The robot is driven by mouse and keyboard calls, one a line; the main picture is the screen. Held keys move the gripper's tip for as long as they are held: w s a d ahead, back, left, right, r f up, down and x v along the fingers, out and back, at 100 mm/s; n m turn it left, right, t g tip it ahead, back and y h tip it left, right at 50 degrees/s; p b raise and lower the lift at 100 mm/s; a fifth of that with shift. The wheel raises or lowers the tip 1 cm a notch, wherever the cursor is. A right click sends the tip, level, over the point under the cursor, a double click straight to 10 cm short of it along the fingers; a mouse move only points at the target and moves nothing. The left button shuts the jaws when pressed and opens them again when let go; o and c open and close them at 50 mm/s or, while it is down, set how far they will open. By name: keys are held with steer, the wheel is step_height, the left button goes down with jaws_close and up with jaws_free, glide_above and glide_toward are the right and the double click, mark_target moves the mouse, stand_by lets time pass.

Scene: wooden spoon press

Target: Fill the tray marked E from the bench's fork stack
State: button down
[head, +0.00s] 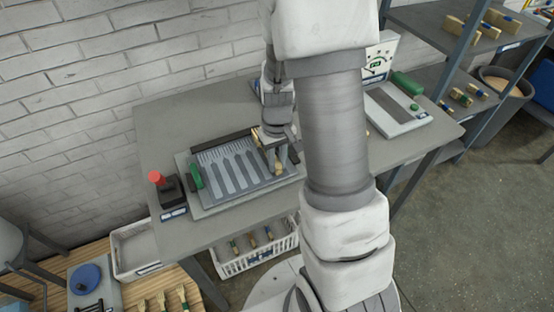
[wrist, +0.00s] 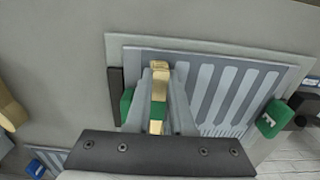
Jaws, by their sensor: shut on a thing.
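The tray marked E (head: 240,198) lies on the bench, a flat grey plate with a row of long fork-shaped recesses and green grips at its ends. The recesses I can see look empty. My gripper (head: 276,158) is over the tray's right end, shut on a wooden fork with a green band (wrist: 159,84). The fork sits between the fingers over the end recesses; I cannot tell whether it touches the tray. I cannot make out the fork stack; my arm hides part of the bench.
A red-knobbed device (head: 157,179) stands left of the tray. A white panel device with a green roller (head: 398,110) is at the bench's right. A white basket (head: 233,265) with wooden pieces is below the front edge. Shelves (head: 425,22) stand at right. Bare bench (head: 160,125) lies behind left.

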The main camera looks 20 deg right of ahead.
mark_target(220, 192)
steer(key=shift+a, duration=0.3)
steer(key=shift+a+p, duration=1.8)
steer(key=shift+a, duration=5.9)
steer(key=shift+r+p, duration=2)
steer(key=shift+r, duration=0.55)
